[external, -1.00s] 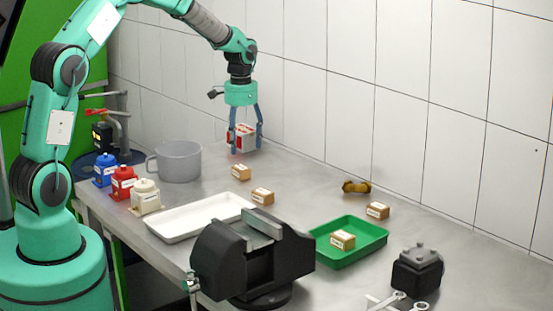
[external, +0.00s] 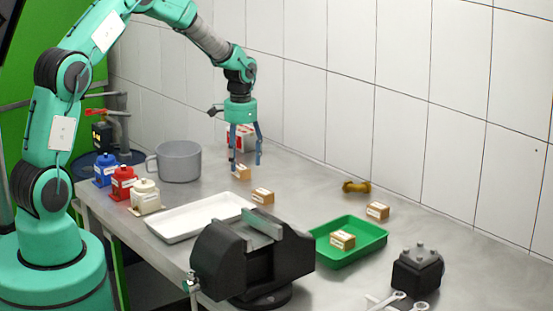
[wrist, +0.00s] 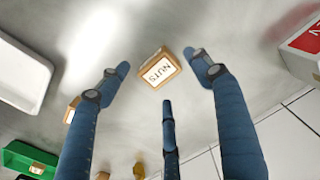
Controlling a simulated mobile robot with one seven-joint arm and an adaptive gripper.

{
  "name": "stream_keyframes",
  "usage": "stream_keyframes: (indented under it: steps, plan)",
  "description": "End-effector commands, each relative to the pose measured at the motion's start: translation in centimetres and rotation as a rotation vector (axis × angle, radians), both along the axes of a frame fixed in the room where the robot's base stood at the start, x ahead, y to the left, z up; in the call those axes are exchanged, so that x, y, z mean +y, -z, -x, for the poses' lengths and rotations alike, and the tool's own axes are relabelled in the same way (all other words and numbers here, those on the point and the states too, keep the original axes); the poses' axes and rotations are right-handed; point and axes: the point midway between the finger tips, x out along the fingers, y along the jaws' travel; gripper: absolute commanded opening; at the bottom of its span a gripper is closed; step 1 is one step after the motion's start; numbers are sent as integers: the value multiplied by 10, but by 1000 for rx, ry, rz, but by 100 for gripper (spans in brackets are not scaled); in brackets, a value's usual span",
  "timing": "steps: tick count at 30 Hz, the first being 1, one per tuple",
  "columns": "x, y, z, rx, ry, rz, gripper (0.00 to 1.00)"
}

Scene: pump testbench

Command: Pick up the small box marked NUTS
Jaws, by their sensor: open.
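In the external view the same box (external: 241,173) sits just under my fingertips, partly covered by one finger. My gripper (external: 246,165) points down over it, open and empty. In the wrist view my gripper (wrist: 157,64) shows its fingers around the box, with a gap on each side. I cannot tell whether any fingertip touches it.
A red and white box (external: 246,137) stands close behind my fingers. Similar small boxes lie nearby (external: 263,197), farther right (external: 377,211) and in the green tray (external: 375,247). A white tray (external: 165,232), black vise (external: 225,262) and grey pitcher (external: 180,162) stand around.

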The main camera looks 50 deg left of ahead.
Motion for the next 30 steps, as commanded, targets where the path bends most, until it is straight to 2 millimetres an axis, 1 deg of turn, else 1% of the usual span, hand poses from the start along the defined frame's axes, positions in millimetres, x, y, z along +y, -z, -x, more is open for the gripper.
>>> stream_keyframes:
  steps: [1, 3, 7, 25, 29, 30]
  plan:
    - [0, 9, 1, 1, 0, 0, 65]
    - [0, 16, 0, 0, 0, 0, 65]
    - [0, 25, 0, 0, 0, 0, 65]
    - [0, 26, 0, -1, 0, 0, 65]
    - [0, 26, 0, -1, 0, 0, 39]
    - [0, 26, 0, -1, 0, 0, 31]
